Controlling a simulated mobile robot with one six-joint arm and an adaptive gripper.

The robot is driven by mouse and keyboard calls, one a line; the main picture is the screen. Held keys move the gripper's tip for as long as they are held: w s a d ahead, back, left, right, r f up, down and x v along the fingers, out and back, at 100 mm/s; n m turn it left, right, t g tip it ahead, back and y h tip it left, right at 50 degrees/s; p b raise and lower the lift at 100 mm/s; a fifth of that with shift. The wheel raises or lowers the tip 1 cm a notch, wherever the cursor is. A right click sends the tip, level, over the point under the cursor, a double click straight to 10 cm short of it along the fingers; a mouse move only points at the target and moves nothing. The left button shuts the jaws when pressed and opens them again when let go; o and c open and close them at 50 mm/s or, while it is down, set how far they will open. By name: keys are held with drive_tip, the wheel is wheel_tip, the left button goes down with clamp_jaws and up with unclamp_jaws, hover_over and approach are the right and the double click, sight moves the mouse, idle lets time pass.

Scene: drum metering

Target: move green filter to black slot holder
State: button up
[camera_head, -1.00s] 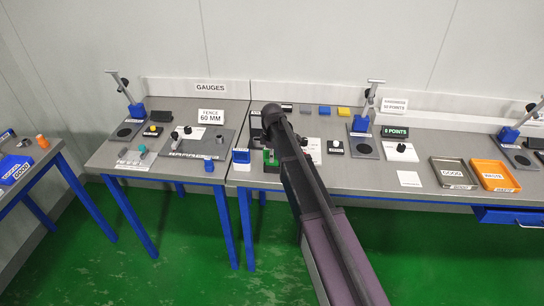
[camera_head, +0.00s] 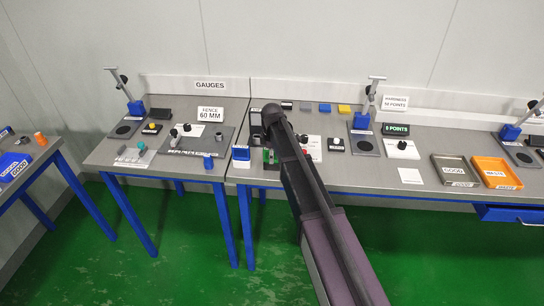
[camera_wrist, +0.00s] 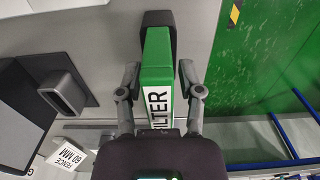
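The green filter (camera_wrist: 156,60), with a white FILTER label, is between the two fingers of my gripper (camera_wrist: 158,72) in the wrist view. Narrow gaps show between the fingers and its sides, so the gripper looks open around it. A black part (camera_wrist: 158,18) is at the filter's far end. In the head view the green filter (camera_head: 268,156) is partly hidden by my arm near the bench's front edge. My gripper is hidden there.
A blue block with a white label (camera_head: 241,154) is just left of the filter. A white card (camera_head: 312,146) lies to its right. The bench's front edge and green floor (camera_wrist: 265,50) are close by.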

drive_tip(key=shift+r, duration=0.1)
idle(0.4)
wheel_tip(320, 180, up, 10)
drive_tip(key=p, duration=1)
drive_tip(key=shift+d, duration=0.1)
idle(1.5)
drive_tip(key=s+d+m, duration=1.7)
drive_tip(key=s+d, duration=0.5)
drive_tip(key=s, duration=0.4)
drive_tip(key=shift+d+m, duration=0.3)
